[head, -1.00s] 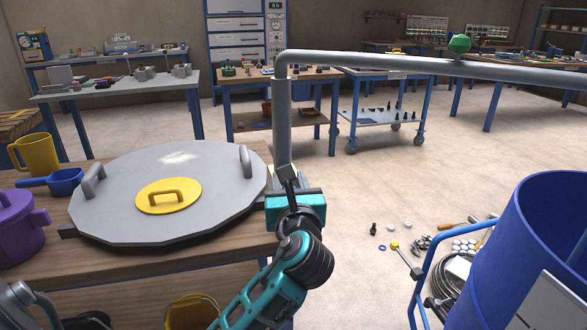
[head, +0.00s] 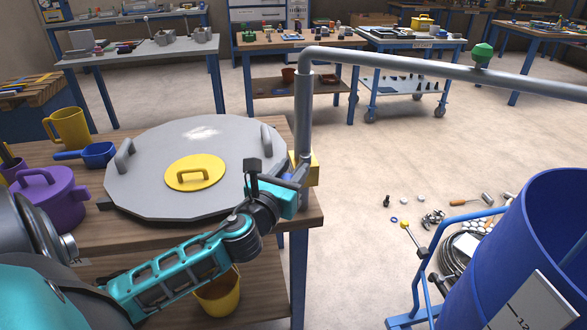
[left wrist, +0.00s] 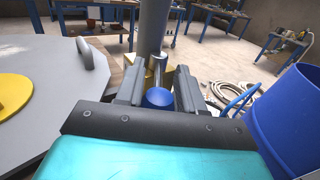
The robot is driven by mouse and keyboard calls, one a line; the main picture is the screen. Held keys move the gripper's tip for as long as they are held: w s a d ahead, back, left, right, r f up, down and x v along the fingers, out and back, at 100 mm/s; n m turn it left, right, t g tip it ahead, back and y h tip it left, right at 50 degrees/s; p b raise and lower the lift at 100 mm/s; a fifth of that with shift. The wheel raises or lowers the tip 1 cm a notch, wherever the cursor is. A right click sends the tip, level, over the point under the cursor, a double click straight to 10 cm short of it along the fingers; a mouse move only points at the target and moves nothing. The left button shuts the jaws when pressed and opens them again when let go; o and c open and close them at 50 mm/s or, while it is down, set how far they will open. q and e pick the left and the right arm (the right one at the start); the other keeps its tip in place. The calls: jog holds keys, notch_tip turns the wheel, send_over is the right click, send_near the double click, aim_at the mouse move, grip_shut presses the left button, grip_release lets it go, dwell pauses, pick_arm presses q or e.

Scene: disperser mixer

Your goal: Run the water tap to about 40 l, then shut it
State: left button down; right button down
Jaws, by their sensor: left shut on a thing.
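The water tap is a grey pipe (head: 303,115) rising from a yellow block (head: 311,172) at the bench corner, then bending right over the blue barrel (head: 490,265). My left gripper (head: 298,174) is at the yellow block, on the pipe's near left side. In the left wrist view a metal lever with a blue knob (left wrist: 158,98) sits between the fingers of my left gripper (left wrist: 157,76), which is shut on it. Most of the lever is hidden in the head view. The barrel's inside shows no water level. A white label (head: 535,305) on the barrel is cut off. My right gripper is out of view.
A large grey lid (head: 140,160) with a yellow cover (head: 195,173) lies left of the tap. A purple pot (head: 50,200) and a yellow jug (head: 68,128) stand farther left. Loose tools and hose lie on the floor left of the barrel.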

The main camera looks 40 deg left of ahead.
pick_arm(q)
jog(key=shift+r, duration=0.1)
jog(key=c, duration=0.8)
grip_release()
jog(key=shift+b+v, duration=0.8)
jog(key=shift+v, duration=5.65)
jog(key=shift+a, duration=0.1)
